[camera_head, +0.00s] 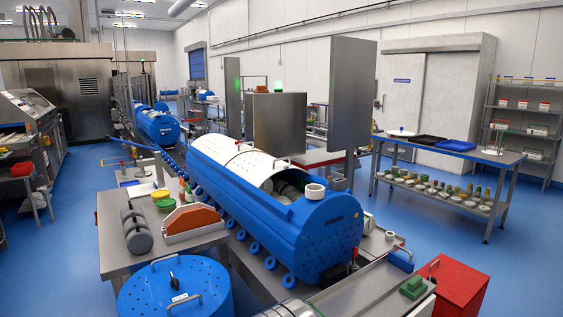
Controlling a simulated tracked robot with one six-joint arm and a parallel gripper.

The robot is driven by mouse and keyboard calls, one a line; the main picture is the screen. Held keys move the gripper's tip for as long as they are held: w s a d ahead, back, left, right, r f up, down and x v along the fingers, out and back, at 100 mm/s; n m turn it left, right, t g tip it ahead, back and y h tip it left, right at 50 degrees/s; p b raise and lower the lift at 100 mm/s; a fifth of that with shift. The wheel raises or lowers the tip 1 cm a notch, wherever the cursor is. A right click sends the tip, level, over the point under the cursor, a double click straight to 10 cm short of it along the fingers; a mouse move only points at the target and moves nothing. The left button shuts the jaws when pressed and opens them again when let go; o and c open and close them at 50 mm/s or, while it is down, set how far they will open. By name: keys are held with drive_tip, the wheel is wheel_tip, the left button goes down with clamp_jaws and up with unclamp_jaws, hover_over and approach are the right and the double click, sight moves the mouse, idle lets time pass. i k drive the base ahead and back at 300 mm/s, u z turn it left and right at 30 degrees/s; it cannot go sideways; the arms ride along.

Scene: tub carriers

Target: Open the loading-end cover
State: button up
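A long blue perforated tub (325,232) lies on a roller line in the middle of the view. A white curved cover (232,155) with small handles lies over its far and middle part. Nearer the front end, the tub's top is partly open, and grey rounded shapes (289,189) show inside. A white ring (315,191) sits on top at the right of this opening. I cannot tell for certain which part is the loading-end cover. My gripper is not in view.
A grey table (118,250) with grey rollers and an orange-red piece stands left of the tub. A blue drum (176,290) stands in the left foreground. A red cabinet (459,288) stands at right front.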

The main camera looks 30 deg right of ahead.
sight(255, 156)
drive_tip(key=z, duration=3)
drive_tip(key=i, duration=2.05)
